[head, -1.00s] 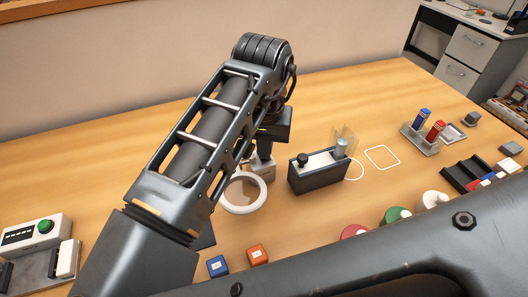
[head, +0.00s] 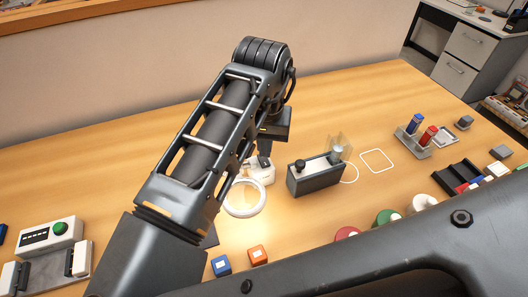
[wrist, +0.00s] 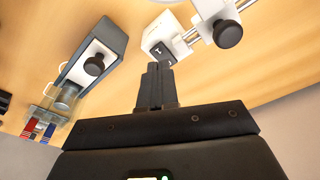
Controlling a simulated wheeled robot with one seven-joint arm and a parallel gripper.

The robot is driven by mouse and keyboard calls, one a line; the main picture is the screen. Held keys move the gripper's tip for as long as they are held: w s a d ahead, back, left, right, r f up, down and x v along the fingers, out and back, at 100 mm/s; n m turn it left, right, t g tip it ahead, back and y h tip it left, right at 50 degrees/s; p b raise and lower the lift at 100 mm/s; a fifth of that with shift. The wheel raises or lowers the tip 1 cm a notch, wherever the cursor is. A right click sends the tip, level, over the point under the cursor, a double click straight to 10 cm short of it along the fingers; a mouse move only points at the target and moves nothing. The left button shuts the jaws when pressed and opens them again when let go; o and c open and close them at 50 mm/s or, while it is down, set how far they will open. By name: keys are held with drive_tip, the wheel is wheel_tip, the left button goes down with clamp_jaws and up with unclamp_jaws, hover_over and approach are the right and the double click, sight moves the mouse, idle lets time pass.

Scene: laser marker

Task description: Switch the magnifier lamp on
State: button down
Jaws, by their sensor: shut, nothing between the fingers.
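The magnifier lamp has a white ring head (head: 245,198) and a small white base (head: 262,174) behind it. The ring glows, and the tabletop below it is brightly lit. In the wrist view the white base carries a dark switch (wrist: 162,51) with a white mark, and a black knob (wrist: 228,33) sits on its metal rod. My gripper (wrist: 158,68) is shut and empty, its fingertips right at the switch end of the base; I cannot tell whether they touch. In the head view my gripper (head: 264,147) is partly hidden by my arm, above the base.
A dark grey box (head: 316,178) with a black knob stands just right of the lamp. Blue (head: 221,266) and orange (head: 258,255) cubes lie in front. A device with a green button (head: 61,229) is at the left. A stand with blue and red items (head: 428,147) is at right.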

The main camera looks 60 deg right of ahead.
sight(265, 164)
wheel_tip(265, 164, up, 4)
drive_tip(key=shift+r+p, duration=0.1)
drive_tip(key=shift+p, duration=0.2)
idle(0.7)
